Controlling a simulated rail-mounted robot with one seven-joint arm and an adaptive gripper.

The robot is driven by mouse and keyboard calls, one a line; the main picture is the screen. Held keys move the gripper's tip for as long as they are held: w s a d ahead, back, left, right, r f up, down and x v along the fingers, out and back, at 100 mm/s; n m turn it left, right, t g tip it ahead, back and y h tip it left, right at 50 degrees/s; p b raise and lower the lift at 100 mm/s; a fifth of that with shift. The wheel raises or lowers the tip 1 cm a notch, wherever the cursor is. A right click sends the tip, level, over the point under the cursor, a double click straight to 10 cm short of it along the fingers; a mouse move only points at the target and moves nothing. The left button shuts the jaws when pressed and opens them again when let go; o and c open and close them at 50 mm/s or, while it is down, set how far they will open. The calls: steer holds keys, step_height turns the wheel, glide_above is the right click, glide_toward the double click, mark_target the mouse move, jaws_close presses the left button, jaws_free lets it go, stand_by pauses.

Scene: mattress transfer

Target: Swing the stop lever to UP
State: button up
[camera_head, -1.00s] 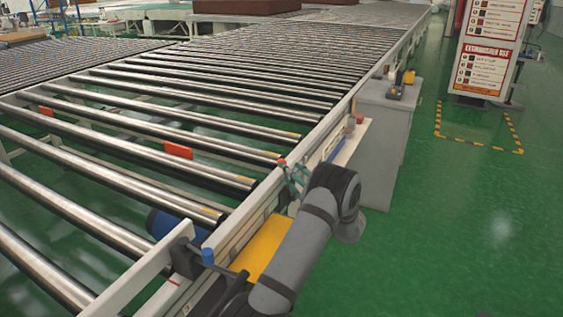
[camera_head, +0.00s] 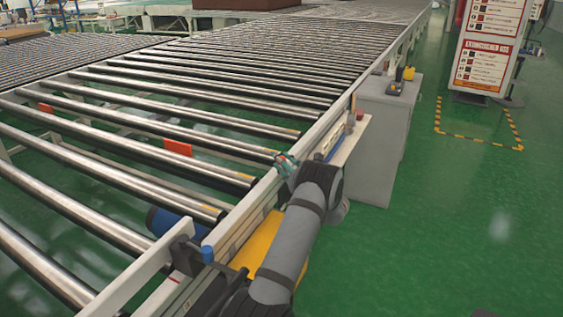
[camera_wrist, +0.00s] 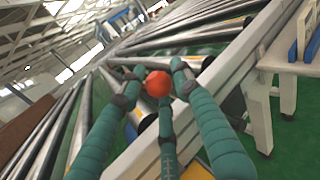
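The stop lever's round red-orange knob (camera_wrist: 158,83) shows in the wrist view, centred between my gripper's teal fingers. Its shaft is mostly hidden behind the lower finger. My gripper (camera_wrist: 158,72) is open, with the fingertips spread around the knob in the picture; I cannot tell whether any finger touches it. In the head view my gripper (camera_head: 286,163) is at the conveyor's right side rail, and the knob is hidden behind it. The UP marking cannot be read in either view.
The roller conveyor (camera_head: 160,152) fills the left, with its side rail (camera_head: 245,212) beside my arm. A blue-tipped handle (camera_head: 207,252) stands near the front. A narrow shelf (camera_head: 347,145) and grey cabinet (camera_head: 375,150) lie beyond my gripper.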

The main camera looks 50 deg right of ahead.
jaws_close()
stand_by(0.4)
